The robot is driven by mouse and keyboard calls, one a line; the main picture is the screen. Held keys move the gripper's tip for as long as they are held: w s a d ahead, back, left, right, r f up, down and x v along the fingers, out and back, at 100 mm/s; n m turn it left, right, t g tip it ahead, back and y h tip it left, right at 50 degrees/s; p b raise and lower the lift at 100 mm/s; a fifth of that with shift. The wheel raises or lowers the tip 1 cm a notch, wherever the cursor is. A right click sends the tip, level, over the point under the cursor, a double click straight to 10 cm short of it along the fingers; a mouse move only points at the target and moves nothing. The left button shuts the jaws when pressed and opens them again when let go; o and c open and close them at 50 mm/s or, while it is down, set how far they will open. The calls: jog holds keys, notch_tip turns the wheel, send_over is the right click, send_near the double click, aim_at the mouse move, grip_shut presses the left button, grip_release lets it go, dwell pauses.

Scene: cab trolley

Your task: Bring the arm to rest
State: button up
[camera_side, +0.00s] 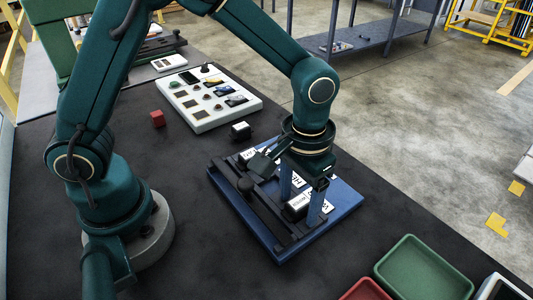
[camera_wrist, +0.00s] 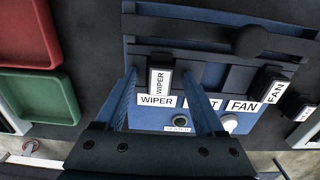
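My gripper (camera_side: 301,203) points down over the blue panel (camera_side: 345,200); it also shows in the wrist view (camera_wrist: 165,75). Its two blue fingers are wide apart. A black block labelled WIPER (camera_wrist: 160,78) sits on the panel between the fingertips, with visible gaps at both sides; it also shows in the side view (camera_side: 296,207). A black block labelled FAN (camera_wrist: 268,88) sits farther right on the panel. The middle plate label is partly hidden by a finger. My arm is bent over the table, not folded back.
A red tray (camera_side: 365,291) and a green tray (camera_side: 422,268) lie at the front right, beside a white one (camera_side: 497,288). A black block (camera_side: 240,130) stands behind the panel. Dark table is clear at front left.

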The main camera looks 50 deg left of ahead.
jog(key=shift+t, duration=0.4)
jog(key=r, duration=0.5)
jog(key=w+a+r, duration=0.1)
jog(key=r, duration=0.1)
jog(key=shift+r, duration=0.15)
jog(key=s+a+r+n+t, duration=0.1)
jog(key=s+a+r+t, duration=0.1)
jog(key=a+r, duration=0.3)
jog(key=s+a+m+t, duration=0.1)
jog(key=s+a, duration=0.3)
jog(key=s, duration=0.4)
jog(key=shift+s+a+t, duration=0.25)
jog(key=shift+s+t, duration=0.1)
jog(key=shift+t, duration=0.55)
